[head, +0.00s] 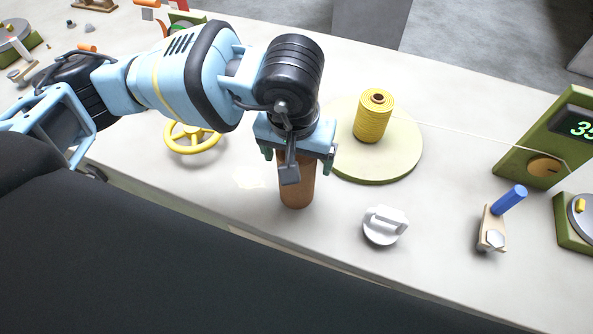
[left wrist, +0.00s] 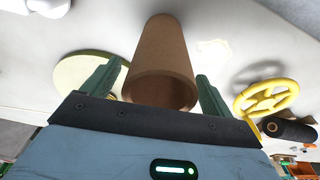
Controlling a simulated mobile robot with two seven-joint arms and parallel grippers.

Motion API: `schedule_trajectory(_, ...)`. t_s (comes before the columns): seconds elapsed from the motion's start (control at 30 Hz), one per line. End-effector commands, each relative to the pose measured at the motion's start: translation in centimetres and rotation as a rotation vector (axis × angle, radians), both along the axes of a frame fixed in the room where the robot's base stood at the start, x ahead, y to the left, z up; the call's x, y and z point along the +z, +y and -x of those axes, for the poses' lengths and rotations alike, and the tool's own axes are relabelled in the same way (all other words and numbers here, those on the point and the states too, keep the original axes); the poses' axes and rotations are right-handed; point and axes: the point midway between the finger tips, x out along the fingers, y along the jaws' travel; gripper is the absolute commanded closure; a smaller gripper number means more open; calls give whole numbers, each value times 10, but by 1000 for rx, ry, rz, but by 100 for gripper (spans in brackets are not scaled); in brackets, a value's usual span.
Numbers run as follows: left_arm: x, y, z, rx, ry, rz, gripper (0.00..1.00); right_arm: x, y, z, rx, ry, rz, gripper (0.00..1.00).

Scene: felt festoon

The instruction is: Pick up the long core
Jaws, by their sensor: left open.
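The long core is a brown cardboard tube (head: 297,191) standing upright on the white table in the head view. My left gripper (head: 298,160) is above it, pointing down, and covers its top. In the left wrist view the tube (left wrist: 163,50) shows its hollow open end between the two green fingers of my left gripper (left wrist: 158,90). The fingers are open, one on each side of the tube, with gaps visible on both sides. My right gripper is not in view.
A yellow thread spool (head: 373,116) stands on a pale green disc (head: 405,155) behind and right of the tube. A white knob (head: 384,226), a blue-handled crank (head: 492,225) and a green device with a display (head: 540,150) lie further right. A yellow handwheel (head: 193,149) is left.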

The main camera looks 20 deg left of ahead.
Motion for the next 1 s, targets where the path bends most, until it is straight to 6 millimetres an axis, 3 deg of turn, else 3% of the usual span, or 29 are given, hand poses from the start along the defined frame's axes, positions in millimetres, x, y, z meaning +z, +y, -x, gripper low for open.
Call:
schedule_trajectory(0.17,0,0,0,0,0,0,14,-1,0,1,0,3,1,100)
schedule_trajectory(0.63,0,0,0,-1,-1,0,76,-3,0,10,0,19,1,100)
schedule_trajectory(1.0,4,0,0,-1,-2,1,77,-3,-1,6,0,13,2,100)
